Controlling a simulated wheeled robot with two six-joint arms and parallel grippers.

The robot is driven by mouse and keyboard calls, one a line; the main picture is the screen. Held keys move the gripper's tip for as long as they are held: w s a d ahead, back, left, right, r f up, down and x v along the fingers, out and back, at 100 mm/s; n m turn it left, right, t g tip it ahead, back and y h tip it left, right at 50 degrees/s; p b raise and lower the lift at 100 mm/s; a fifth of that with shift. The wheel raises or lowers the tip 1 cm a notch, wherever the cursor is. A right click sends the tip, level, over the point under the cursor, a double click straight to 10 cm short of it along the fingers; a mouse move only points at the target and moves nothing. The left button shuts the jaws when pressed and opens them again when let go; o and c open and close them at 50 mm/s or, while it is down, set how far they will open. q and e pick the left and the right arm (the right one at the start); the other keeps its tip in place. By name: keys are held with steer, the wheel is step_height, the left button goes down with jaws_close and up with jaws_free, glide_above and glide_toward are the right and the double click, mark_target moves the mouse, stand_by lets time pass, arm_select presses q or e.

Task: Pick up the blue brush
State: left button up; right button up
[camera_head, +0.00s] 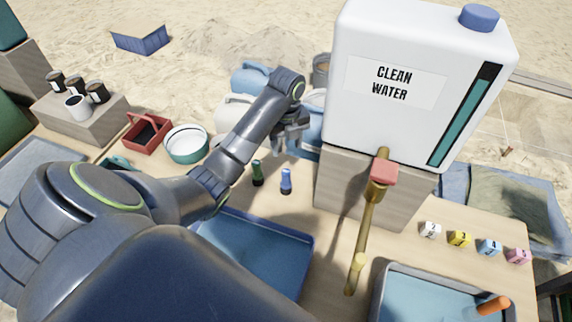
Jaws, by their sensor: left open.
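The blue brush (286,182) shows as a small upright blue shape on the wooden table, right of a similar green one (257,173). Its lower part is hard to make out at this size. My left gripper (291,143) is open and empty, above and behind the blue brush in the picture, and apart from it. My left arm reaches in from the lower left and covers much of the table's left side. My right gripper is not in view.
A blue tray (262,251) lies in front of the brushes. The white "CLEAN WATER" tank (432,45) stands on a block (345,190) to the right, with a brass tap (378,190). Another tray (407,293), numbered blocks (460,239), a bowl (186,143) and a red basket (145,134) stand around.

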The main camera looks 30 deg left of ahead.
mark_target(286, 171)
arm_select(q)
step_height(286, 171, down, 8)
steer(key=b, duration=0.6)
steer(key=shift+r, duration=0.25)
steer(key=f, duration=0.4)
steer(key=shift+s, duration=0.3)
steer(key=shift+f, duration=0.5)
jaws_close()
